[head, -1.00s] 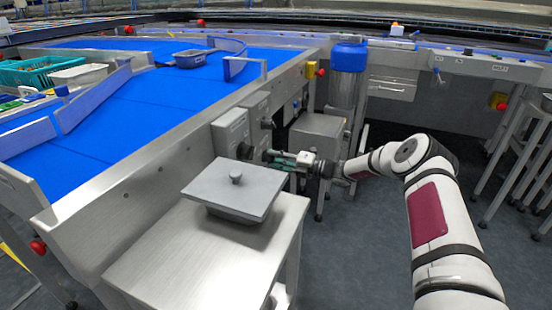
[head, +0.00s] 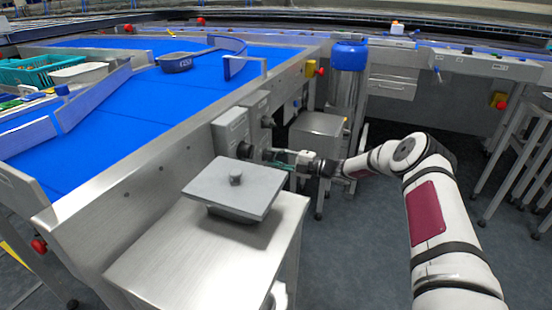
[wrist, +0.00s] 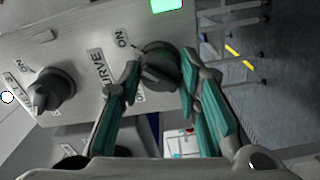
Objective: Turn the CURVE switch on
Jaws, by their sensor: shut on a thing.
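The CURVE switch is a dark round knob (wrist: 160,67) on a grey metal panel, with a partly covered name label (wrist: 103,68) beside it and an ON mark (wrist: 122,38) above. My gripper (wrist: 161,72) has its teal-padded fingers on both sides of this knob and is shut on it. The fingers hide part of the label and the lower marks, and I cannot tell which way the knob points.
A steel table (head: 165,245) with a lidded grey container (head: 235,186) stands just in front. A blue conveyor (head: 130,100) runs behind. Floor is clear right of the table.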

